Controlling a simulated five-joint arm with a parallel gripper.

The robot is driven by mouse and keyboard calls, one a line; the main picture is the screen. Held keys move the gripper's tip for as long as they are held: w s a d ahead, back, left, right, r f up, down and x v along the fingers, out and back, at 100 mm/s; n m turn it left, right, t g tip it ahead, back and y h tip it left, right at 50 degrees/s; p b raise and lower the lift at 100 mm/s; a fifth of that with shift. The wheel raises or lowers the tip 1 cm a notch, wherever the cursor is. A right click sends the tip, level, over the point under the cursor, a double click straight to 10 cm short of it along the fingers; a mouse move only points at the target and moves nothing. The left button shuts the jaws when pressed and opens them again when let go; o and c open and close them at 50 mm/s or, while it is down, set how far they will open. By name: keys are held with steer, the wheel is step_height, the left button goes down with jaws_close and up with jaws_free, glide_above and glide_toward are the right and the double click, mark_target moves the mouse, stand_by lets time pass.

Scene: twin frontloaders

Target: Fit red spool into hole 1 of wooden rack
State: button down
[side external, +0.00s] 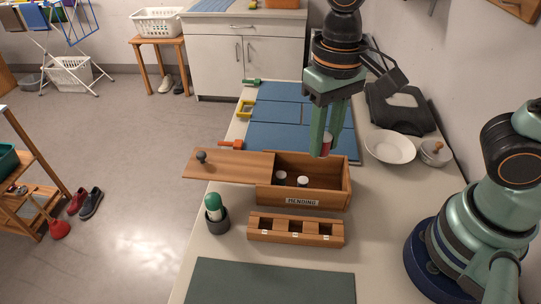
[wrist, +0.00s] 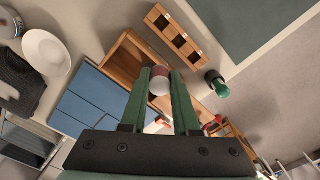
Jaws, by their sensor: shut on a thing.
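My gripper (side external: 322,146) is shut on the red spool (side external: 327,141), which has pale ends. It holds the spool above the back right part of the open wooden box labelled MENDING (side external: 318,203). In the wrist view the spool (wrist: 159,80) sits between the two green fingertips (wrist: 160,82). The wooden rack (side external: 257,235) stands in front of the box, apart from the gripper. It has three square holes in a row, which look empty, with small white labels too small to read. The rack also shows at the top of the wrist view (wrist: 159,17).
The box's lid (side external: 230,164) is slid left; two pale-topped pieces (side external: 303,180) are inside. A green-topped item in a dark cup (side external: 214,212) stands left of the rack. A green mat (side external: 270,283) lies in front. A white bowl (side external: 390,147) is at right.

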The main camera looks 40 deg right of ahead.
glide_above(319, 262)
steer(key=w, duration=0.1)
steer(key=s, duration=0.1)
steer(key=shift+m, duration=0.4)
step_height(319, 262, down, 19)
steer(key=shift+f, duration=0.15)
steer(key=shift+f, duration=0.1)
steer(key=c, duration=0.7)
jaws_free()
steer(key=shift+o, duration=0.2)
